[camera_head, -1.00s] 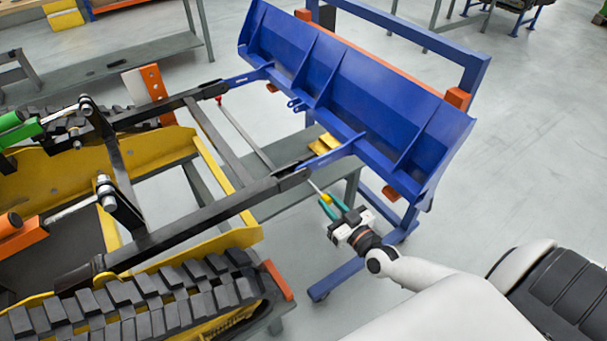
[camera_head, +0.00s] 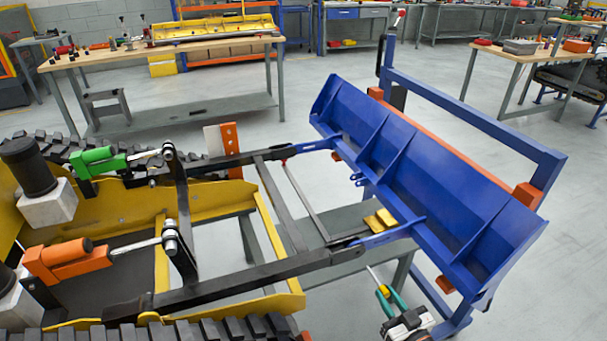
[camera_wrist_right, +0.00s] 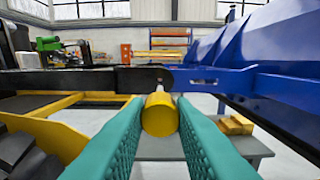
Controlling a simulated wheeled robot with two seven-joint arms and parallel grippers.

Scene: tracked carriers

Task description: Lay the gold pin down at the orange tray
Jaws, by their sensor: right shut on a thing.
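The gold pin (camera_head: 383,290) has a gold head and a thin pale shaft pointing up and left. My right gripper (camera_head: 392,299) is shut on it, with green fingers either side of the head. An orange box (camera_head: 577,46), possibly the orange tray, is on the far right table. My left gripper is out of view.
The tracked carrier (camera_head: 200,205) takes up the left and middle. A blue stand (camera_head: 470,108) frames the bucket, and a low grey bench (camera_head: 345,225) is below the arms. Open floor lies between the bucket and the right table (camera_head: 520,50).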

